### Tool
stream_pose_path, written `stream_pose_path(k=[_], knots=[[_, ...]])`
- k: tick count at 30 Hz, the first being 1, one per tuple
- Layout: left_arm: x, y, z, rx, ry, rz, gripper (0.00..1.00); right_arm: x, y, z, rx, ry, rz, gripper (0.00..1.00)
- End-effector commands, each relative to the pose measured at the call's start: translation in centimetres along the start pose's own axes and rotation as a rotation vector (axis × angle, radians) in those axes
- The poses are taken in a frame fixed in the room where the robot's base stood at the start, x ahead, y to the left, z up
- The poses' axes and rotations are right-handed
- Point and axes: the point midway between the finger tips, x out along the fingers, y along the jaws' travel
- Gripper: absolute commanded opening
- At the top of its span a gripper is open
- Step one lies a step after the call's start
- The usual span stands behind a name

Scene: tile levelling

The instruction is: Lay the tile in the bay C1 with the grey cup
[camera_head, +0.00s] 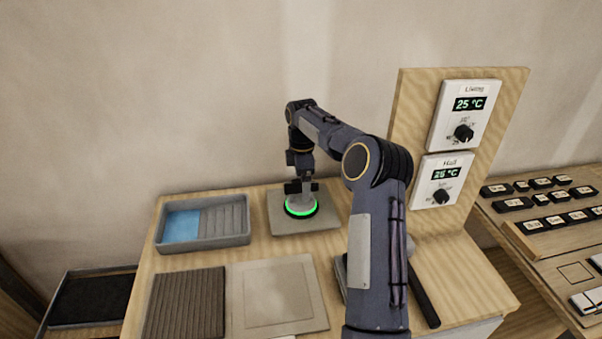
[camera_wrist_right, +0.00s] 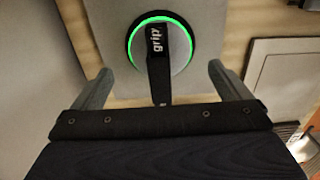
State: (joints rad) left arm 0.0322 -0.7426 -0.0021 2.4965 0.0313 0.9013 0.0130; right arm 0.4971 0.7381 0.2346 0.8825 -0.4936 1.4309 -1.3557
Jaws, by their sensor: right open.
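The grey cup (camera_head: 301,206), a round suction cup with a lit green ring, sits on a plain grey tile (camera_head: 326,216) at the back middle of the bench. In the right wrist view the cup (camera_wrist_right: 178,50) shows a black strap lettered "grip", and the tile (camera_wrist_right: 214,62) lies under it. My right gripper (camera_head: 301,188) is just above the cup, pointing down. In the wrist view its fingers (camera_wrist_right: 162,85) are apart on either side of the strap, with clear gaps. No label reading C1 can be made out. My left gripper is out of view.
A grey tray (camera_head: 205,243) with blue liquid and a ribbed slope stands left. A dark ribbed panel (camera_head: 185,305) and a pale square panel (camera_head: 278,295) lie in front. A black-handled tool (camera_head: 424,298) is partly hidden by my arm. A thermostat board (camera_head: 412,110) stands right.

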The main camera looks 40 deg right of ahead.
Motion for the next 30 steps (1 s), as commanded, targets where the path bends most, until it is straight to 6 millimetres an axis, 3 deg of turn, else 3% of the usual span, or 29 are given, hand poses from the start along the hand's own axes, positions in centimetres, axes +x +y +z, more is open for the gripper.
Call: stream_pose_path(k=[10,22,30], knots=[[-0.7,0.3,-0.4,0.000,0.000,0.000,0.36,4.9,-0.1,0.0,0.001,0.001,-0.003,0.97],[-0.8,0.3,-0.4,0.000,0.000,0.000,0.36,5.8,-0.1,0.0,0.002,0.001,0.001,0.97],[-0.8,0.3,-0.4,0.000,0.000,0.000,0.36,5.8,-0.1,0.0,0.002,0.001,0.000,0.63]])
